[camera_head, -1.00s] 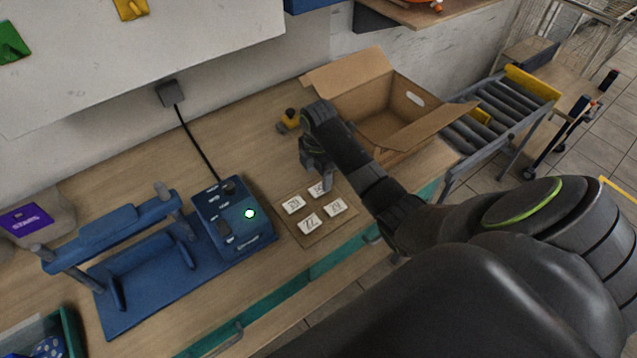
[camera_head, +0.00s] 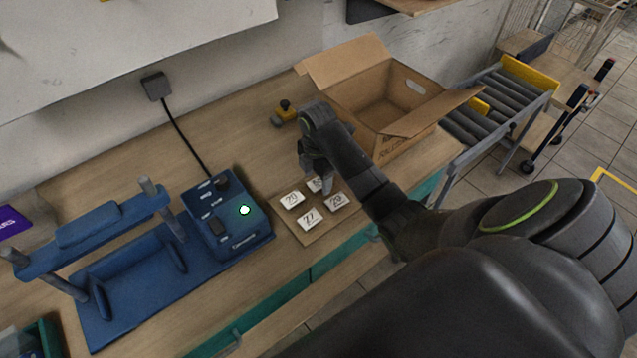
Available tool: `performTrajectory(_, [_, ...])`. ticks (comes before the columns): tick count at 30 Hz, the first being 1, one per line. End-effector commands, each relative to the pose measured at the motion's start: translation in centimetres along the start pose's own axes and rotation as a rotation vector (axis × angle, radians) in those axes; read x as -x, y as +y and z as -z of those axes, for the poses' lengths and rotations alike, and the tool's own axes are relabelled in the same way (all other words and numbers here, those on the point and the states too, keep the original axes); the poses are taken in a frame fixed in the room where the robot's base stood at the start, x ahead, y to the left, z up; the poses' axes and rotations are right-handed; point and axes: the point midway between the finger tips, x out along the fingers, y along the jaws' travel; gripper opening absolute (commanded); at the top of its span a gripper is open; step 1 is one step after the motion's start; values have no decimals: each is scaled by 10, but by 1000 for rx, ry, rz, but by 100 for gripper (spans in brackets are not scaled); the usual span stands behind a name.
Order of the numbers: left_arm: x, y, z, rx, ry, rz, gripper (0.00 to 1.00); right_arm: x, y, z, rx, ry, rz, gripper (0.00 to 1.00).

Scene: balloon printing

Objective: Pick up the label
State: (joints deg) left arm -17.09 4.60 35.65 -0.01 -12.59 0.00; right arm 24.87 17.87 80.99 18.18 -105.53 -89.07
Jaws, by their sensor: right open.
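Several small white labels with printed numbers lie on a thin brown board on the table. The front one (camera_head: 309,219) reads 77, the left one (camera_head: 292,199) looks like 79, and the right one (camera_head: 337,201) is hard to read. The rear label (camera_head: 314,185) is partly hidden by my right gripper (camera_head: 321,186). That gripper is open, points down and is just above the rear label; I cannot tell whether it touches it. The board (camera_head: 296,229) shows around the labels. My left gripper is not in view.
A blue machine (camera_head: 228,222) with a lit green button stands left of the board, beside a blue frame (camera_head: 105,228). An open cardboard box (camera_head: 405,150) stands behind my right arm. A small yellow-and-black object (camera_head: 285,112) lies behind the gripper. A roller conveyor (camera_head: 505,105) is at right.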

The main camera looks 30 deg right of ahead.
Motion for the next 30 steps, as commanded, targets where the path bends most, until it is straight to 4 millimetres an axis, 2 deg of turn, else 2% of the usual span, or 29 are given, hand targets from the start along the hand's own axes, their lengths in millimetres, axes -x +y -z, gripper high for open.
performTrajectory(23, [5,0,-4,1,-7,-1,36,-5,0,0,0,0,0,60])
performTrajectory(30, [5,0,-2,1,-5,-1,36,-5,0,0,0,0,0,31])
